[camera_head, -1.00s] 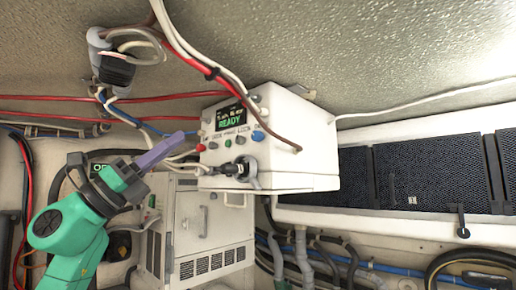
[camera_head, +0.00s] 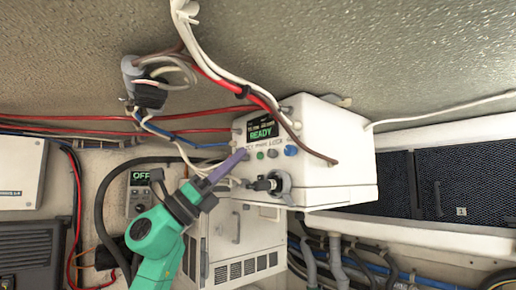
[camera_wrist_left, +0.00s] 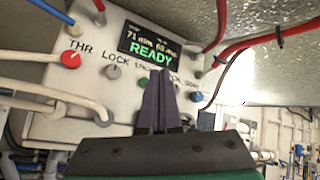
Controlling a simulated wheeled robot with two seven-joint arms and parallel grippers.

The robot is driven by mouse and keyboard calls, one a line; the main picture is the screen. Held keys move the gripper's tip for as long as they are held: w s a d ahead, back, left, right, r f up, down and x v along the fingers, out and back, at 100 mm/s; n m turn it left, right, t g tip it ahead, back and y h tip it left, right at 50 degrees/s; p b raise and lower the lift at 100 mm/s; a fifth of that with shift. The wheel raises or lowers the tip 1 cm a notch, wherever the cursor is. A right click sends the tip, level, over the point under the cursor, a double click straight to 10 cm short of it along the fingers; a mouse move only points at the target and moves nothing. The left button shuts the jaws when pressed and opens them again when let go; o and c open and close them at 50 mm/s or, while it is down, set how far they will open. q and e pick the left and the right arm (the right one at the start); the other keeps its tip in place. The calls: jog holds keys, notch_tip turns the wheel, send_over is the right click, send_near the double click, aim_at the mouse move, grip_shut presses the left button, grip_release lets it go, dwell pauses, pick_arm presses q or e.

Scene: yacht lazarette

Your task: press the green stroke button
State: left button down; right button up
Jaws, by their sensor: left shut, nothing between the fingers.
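The white control box (camera_head: 335,140) hangs on the bulkhead, its lit display (camera_head: 262,129) reading READY in green. Below the display is a row of small controls. Contact cannot be told. My right gripper is out of view.
A red knob (camera_wrist_left: 70,59) and a grey knob (camera_wrist_left: 113,71) sit on the panel. A plugged connector (camera_head: 265,184) sticks out below the buttons. Red, white and brown cables run over the box. A small unit reading OFF (camera_head: 141,178) is at the left.

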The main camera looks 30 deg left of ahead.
aim_at(259, 156)
pick_arm(q)
jog(key=shift+w+d, duration=0.25)
jog(key=shift+w, duration=0.25)
jog(key=shift+w+d, duration=0.2)
jog(key=shift+w, duration=0.3)
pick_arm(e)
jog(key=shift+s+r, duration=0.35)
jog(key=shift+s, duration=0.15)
pick_arm(q)
jog(key=shift+s+a, duration=0.15)
jog(key=shift+s, duration=0.05)
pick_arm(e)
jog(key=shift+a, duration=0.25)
pick_arm(q)
jog(key=shift+w, duration=0.1)
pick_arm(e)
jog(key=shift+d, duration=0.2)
pick_arm(q)
jog(key=shift+w+p, duration=0.35)
jog(key=shift+w, duration=0.05)
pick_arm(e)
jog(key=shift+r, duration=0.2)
